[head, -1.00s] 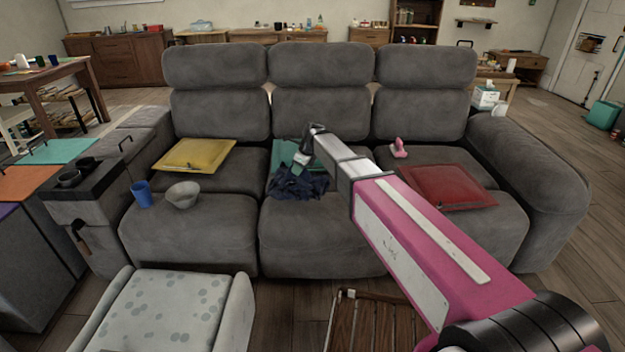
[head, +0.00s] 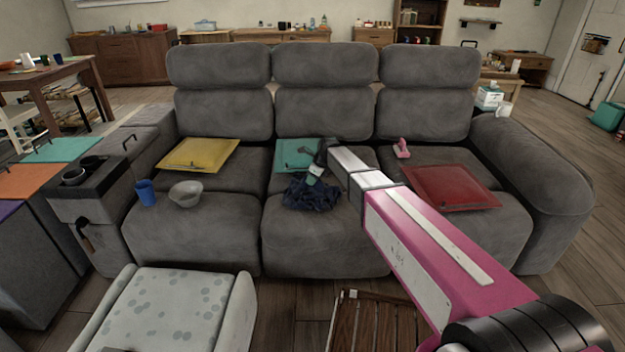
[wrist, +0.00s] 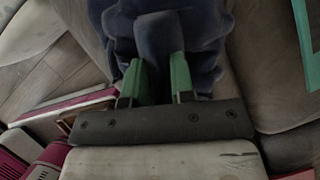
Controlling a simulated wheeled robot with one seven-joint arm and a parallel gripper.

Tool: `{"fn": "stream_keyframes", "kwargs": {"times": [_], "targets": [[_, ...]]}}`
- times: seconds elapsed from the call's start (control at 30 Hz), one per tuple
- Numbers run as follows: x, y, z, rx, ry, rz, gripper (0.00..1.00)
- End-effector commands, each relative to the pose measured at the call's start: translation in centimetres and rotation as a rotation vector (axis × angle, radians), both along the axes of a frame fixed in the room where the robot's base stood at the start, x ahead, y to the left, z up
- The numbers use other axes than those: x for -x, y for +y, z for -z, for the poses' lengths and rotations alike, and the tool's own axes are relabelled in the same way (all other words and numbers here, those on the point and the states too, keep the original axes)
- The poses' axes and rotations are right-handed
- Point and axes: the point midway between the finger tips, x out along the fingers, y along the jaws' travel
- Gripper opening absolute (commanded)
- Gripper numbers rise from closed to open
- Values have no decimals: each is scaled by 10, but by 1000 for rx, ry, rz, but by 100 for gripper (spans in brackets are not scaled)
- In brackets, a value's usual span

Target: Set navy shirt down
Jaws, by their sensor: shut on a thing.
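The navy shirt (head: 312,194) is a crumpled dark bundle at the middle seat of the grey sofa (head: 310,240). It also shows in the wrist view (wrist: 160,40), filling the space ahead of and between my fingers. My gripper (head: 314,172) is directly above the shirt and shut on it; its green fingers show in the wrist view (wrist: 160,75). The shirt's lower folds look to be at the seat surface, but I cannot tell whether its full weight rests there. A teal cushion or mat (head: 296,153) lies just behind the shirt.
A yellow mat (head: 200,154), blue cup (head: 146,192) and grey bowl (head: 186,193) are on the left seat. A red mat (head: 452,187) and a pink object (head: 401,148) are on the right seat. The middle seat's front is clear.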

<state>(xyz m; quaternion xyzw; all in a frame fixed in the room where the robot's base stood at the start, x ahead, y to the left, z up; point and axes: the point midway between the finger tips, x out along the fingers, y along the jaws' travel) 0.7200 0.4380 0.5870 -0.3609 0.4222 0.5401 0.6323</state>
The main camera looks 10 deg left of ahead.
Motion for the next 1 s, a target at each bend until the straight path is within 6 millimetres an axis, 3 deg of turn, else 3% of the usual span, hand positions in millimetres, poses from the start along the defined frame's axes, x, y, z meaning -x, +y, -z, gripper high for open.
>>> {"fn": "stream_keyframes", "kwargs": {"times": [0.13, 0.17, 0.23, 0.63, 1.0], "targets": [[0, 0, 2, 0, 0, 0, 0], [0, 0, 3, 0, 0, 0, 26], [0, 0, 2, 0, 0, 0, 48], [1, -2, -4, 0, 0, 0, 48], [5, -27, -66, -1, -2, 1, 48]]}}
